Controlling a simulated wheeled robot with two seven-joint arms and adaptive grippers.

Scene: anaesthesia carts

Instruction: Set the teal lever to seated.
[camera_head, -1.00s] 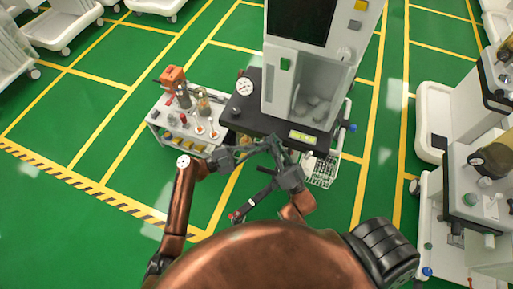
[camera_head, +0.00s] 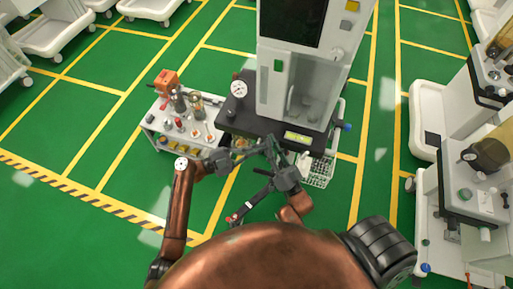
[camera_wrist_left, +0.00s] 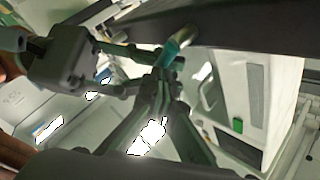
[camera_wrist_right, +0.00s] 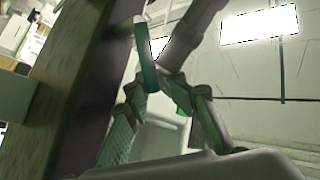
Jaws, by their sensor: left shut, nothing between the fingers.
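The teal lever (camera_wrist_right: 147,62) sticks out at the edge of the machine's dark shelf in the right wrist view. Its end also shows in the left wrist view (camera_wrist_left: 174,49), under the shelf edge. My left gripper (camera_wrist_left: 165,78) is shut and empty, its tips close to the lever. My right gripper (camera_wrist_right: 152,92) is open, with a finger on each side of the lever's lower end; I cannot tell whether they touch it. In the head view, the left gripper (camera_head: 262,150) and right gripper (camera_head: 272,148) nearly meet at the shelf front and hide the lever. Its setting is unclear.
The dark shelf (camera_head: 262,128) of the white machine (camera_head: 283,80) is right in front of the grippers. A side cart (camera_head: 155,122) with bottles stands at left. A wire basket (camera_head: 318,172) hangs at right. Green floor is free at left.

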